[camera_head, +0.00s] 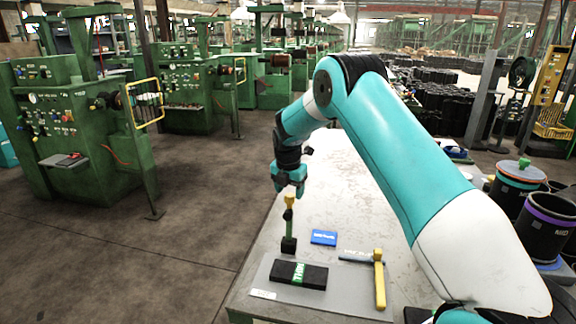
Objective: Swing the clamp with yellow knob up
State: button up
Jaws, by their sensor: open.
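The clamp (289,228) stands upright near the left edge of the table, with a dark base and a green stem. Its yellow knob (290,201) is at the top. My gripper (291,193) points down just above the knob, open. At this size I cannot tell whether the fingers touch the knob or stand apart from it. A black block with a green label (312,276) lies in front of the clamp on a grey plate (345,299).
A small blue box (323,237) lies right of the clamp. A yellow-handled tool (379,284) and a dark bar (354,257) lie further right. Dark bins (549,228) stand at the far right. The pale table (335,190) is clear behind the blue box.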

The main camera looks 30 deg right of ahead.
notch_tip(320, 180, up, 14)
jog(key=s+a+b, duration=0.1)
jog(key=b, duration=0.1)
jog(key=shift+s+a+f, duration=0.2)
jog(key=shift+s+a, duration=0.1)
jog(key=shift+s, duration=0.1)
jog(key=s+a+r+m+y, duration=0.1)
jog(key=s+a+r+m, duration=0.25)
jog(key=s+a, duration=0.45)
jog(key=s+a+m+y, duration=0.1)
jog(key=s+a+m, duration=0.3)
jog(key=s, duration=0.6)
jog(key=s+a+f+m+g+y, duration=0.1)
jog(key=s+a+m, duration=0.4)
jog(key=s, duration=0.5)
jog(key=s+a+m+y, duration=0.2)
jog(key=s+a+m, duration=0.2)
jog(key=s, duration=0.6)
jog(key=shift+s+a+f+y, duration=0.2)
jog(key=shift+s+a+y, duration=0.15)
jog(key=shift+a, duration=0.75)
jog(key=shift+m, duration=0.25)
